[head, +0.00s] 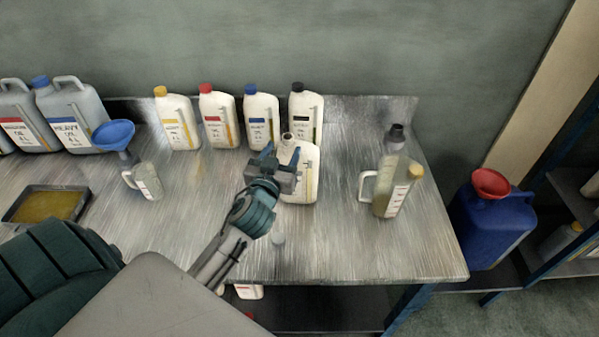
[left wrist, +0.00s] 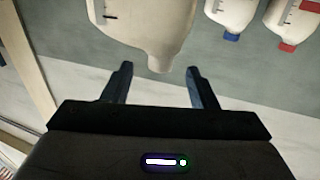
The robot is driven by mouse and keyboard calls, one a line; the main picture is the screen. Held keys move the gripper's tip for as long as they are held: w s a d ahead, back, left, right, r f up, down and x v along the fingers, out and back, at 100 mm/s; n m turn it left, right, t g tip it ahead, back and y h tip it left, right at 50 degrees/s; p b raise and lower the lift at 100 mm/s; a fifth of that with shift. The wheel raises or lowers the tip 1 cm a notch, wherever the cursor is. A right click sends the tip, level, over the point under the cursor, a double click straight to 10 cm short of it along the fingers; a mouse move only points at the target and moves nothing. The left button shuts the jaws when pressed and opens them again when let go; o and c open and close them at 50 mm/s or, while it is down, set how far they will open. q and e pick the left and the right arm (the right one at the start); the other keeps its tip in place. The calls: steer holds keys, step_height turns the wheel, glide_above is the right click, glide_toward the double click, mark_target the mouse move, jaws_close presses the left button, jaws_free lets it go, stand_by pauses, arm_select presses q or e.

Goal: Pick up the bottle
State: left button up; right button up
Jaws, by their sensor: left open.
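A white bottle (head: 303,182) stands upright near the middle of the table, in front of a row of similar bottles. Its neck looks open, with no coloured cap. My left gripper (head: 281,153) is at its near left side, open, and partly hides the bottle. In the left wrist view the scene is upside down; the bottle (left wrist: 145,25) is at top centre, its neck pointing down between the two spread fingers (left wrist: 159,75). No finger visibly grips it. I cannot tell if one touches it. My right gripper is not in view.
Capped white bottles (head: 219,120) line the back. Grey jugs (head: 75,115), a blue funnel (head: 113,133) and an oil tray (head: 75,203) are at left. A blue canister (head: 490,230) is beyond the table's right edge. The front right tabletop is clear.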

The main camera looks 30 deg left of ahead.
mark_target(290, 135)
arm_select(q)
steer(key=shift+x, duration=0.9)
steer(key=shift+w+a+p, duration=0.1)
steer(key=shift+w+p, duration=0.25)
steer(key=p+x, duration=0.2)
steer(key=x, duration=0.2)
steer(key=shift+w+p, duration=0.1)
steer(key=shift+p, duration=0.2)
steer(key=shift+w+a+f, duration=0.15)
steer(key=shift+w, duration=0.15)
steer(key=shift+c, duration=0.2)
steer(key=c, duration=1.1)
jaws_close()
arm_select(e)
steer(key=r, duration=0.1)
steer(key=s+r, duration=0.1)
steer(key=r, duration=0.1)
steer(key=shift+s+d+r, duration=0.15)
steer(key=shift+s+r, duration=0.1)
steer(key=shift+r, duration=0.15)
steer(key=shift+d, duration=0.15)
